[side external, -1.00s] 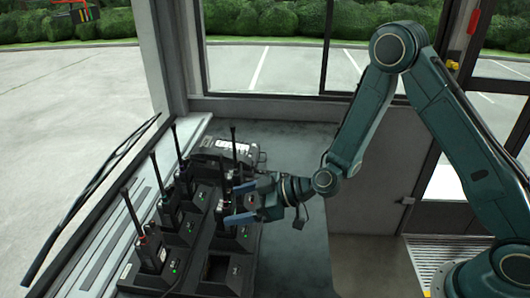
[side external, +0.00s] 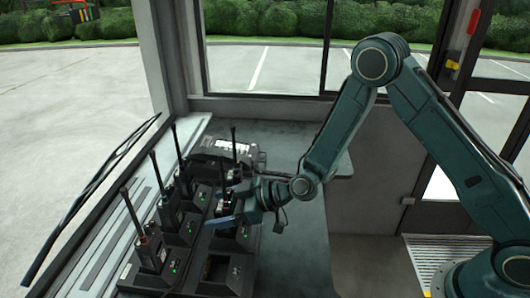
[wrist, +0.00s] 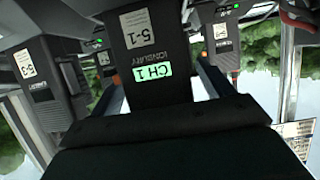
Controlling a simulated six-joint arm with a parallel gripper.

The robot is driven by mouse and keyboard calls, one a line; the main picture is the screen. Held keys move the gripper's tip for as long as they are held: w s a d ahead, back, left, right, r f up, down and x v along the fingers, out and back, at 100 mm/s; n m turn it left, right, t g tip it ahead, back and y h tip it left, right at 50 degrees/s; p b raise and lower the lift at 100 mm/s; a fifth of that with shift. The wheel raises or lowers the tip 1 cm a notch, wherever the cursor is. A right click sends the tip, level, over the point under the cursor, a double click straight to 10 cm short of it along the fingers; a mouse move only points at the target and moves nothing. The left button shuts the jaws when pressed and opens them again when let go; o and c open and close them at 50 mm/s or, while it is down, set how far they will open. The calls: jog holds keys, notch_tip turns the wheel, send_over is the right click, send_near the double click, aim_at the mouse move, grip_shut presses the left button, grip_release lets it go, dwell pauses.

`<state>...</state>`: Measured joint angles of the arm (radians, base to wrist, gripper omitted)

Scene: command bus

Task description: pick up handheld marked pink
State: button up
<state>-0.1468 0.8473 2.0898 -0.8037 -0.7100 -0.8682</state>
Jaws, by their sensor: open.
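Several black handhelds with antennas stand upright in a charger rack on the dashboard. My gripper (side external: 230,206) is open, its blue fingers reaching left around a handheld (side external: 228,199) in the right-hand row. In the wrist view a handheld (wrist: 148,42) labelled 5-1, with a lit CH 1 screen, fills the centre, upside down, between my finger edges. Contact cannot be told. I see no clear pink mark on it. The front-left handheld (side external: 151,250) has a small reddish band at its antenna base; whether it is pink is unclear.
An empty charger slot (side external: 219,270) is at the front right of the rack. Another handheld labelled 5-3 (wrist: 38,85) stands at the left in the wrist view. A grey device (side external: 222,147) lies behind the rack. The dashboard right of the rack is clear.

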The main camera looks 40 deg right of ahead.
jog(key=shift+c, duration=0.2)
jog(key=c, duration=1.2)
jog(key=shift+o, duration=0.2)
jog(key=shift+r, duration=0.2)
notch_tip(320, 180, up, 20)
jog(key=shift+f, duration=0.1)
